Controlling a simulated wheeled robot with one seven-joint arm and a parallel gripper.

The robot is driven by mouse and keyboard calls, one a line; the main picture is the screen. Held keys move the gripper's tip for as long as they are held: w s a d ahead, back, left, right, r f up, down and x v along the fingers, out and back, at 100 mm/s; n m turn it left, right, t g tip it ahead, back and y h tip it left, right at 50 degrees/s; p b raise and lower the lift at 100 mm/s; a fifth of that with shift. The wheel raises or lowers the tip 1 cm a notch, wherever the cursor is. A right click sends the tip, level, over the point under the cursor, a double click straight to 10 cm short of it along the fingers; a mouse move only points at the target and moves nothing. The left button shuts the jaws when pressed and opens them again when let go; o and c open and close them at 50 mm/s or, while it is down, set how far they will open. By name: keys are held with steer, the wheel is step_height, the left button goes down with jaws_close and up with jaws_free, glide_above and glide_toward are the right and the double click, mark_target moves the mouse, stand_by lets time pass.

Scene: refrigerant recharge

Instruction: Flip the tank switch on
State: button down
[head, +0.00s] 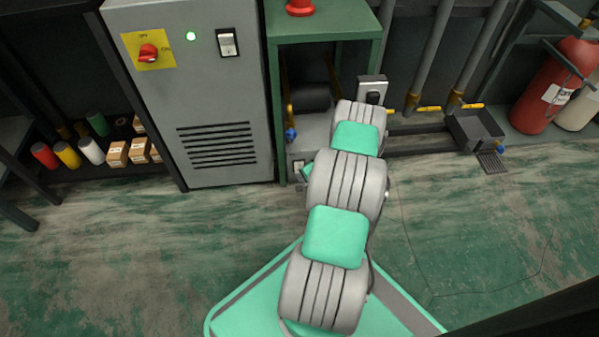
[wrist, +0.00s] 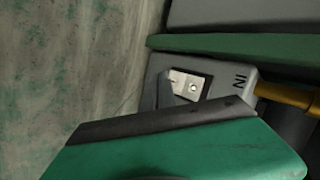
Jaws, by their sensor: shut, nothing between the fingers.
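The tank switch (wrist: 194,87) is a small white rocker in a dark frame on the face of a grey unit (wrist: 243,92) marked "IN". A small round mark shows on the rocker; I cannot tell which side is pressed. In the head view the switch (head: 298,166) sits low under the green bench, just left of my arm. My gripper (wrist: 172,90) is shut and empty; its grey tip is in front of the switch and hides part of it. I cannot tell whether it touches. In the head view my arm mostly hides the gripper.
A grey cabinet (head: 215,110) with a red knob (head: 148,52), a lit green lamp (head: 191,36) and another rocker (head: 227,43) stands left. The green bench (head: 325,25) is above the unit. A brass pipe (wrist: 285,96) leaves the unit. A fire extinguisher (head: 552,90) stands right.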

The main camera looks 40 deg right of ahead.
steer(key=shift+w+d, duration=0.25)
steer(key=shift+w, duration=0.05)
steer(key=shift+w+d+f, duration=0.1)
steer(key=shift+w+d, duration=0.1)
steer(key=shift+w, duration=0.1)
stand_by(0.7)
stand_by(0.4)
steer(key=shift+s+a+p, duration=0.35)
steer(key=shift+s+a, duration=0.1)
steer(key=shift+s, duration=0.2)
steer(key=shift+s+a+r+p, duration=0.25)
steer(key=shift+s+a+p, duration=0.4)
steer(key=shift+s, duration=0.4)
steer(key=shift+s+a+r+p, duration=0.2)
steer(key=shift+s+a+p, duration=0.3)
steer(key=shift+s+a, duration=0.4)
steer(key=shift+s+d, duration=0.1)
steer(key=shift+d, duration=0.05)
